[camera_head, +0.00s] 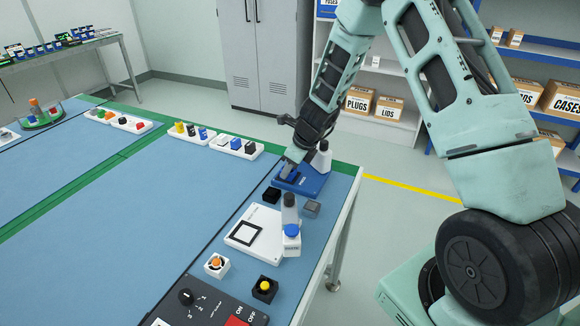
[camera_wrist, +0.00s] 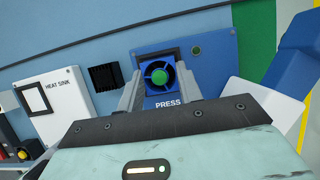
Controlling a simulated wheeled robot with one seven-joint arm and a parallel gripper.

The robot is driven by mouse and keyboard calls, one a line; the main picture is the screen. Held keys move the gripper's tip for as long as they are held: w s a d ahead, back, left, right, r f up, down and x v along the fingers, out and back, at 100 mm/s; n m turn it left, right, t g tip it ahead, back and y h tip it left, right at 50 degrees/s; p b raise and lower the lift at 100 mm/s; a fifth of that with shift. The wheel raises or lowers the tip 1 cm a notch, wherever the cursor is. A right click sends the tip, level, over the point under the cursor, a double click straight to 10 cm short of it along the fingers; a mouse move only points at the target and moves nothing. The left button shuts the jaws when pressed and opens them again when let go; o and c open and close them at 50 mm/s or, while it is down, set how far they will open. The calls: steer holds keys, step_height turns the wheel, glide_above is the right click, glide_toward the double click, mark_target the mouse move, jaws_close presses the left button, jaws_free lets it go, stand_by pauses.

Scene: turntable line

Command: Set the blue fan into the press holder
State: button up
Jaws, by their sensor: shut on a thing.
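The blue fan (camera_wrist: 157,79), square with a green hub, sits between the fingertips of my gripper (camera_wrist: 158,88) in the wrist view. My gripper (camera_head: 287,171) is shut on it, at the left end of the blue press plate (camera_head: 314,184) in the head view. In the wrist view the press plate (camera_wrist: 216,62) bears the word PRESS and a green round spot. The dark-edged press holder (camera_wrist: 147,54) shows just behind the fan, which covers most of it. I cannot tell whether the fan is seated in the holder or just above it.
A black finned block (camera_head: 271,195) stands close to the press. A white HEAT SINK plate (camera_head: 243,238) lies nearer, beside a grey and white post (camera_head: 290,213) and a grey block (camera_head: 312,209). A white upright part (camera_head: 322,160) stands at the press's back.

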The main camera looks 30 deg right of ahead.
steer(key=o, duration=1.1)
steer(key=shift+c, duration=0.2)
steer(key=p+v, duration=0.3)
steer(key=v, duration=1.4)
steer(key=shift+s, duration=0.2)
steer(key=shift+r, duration=0.15)
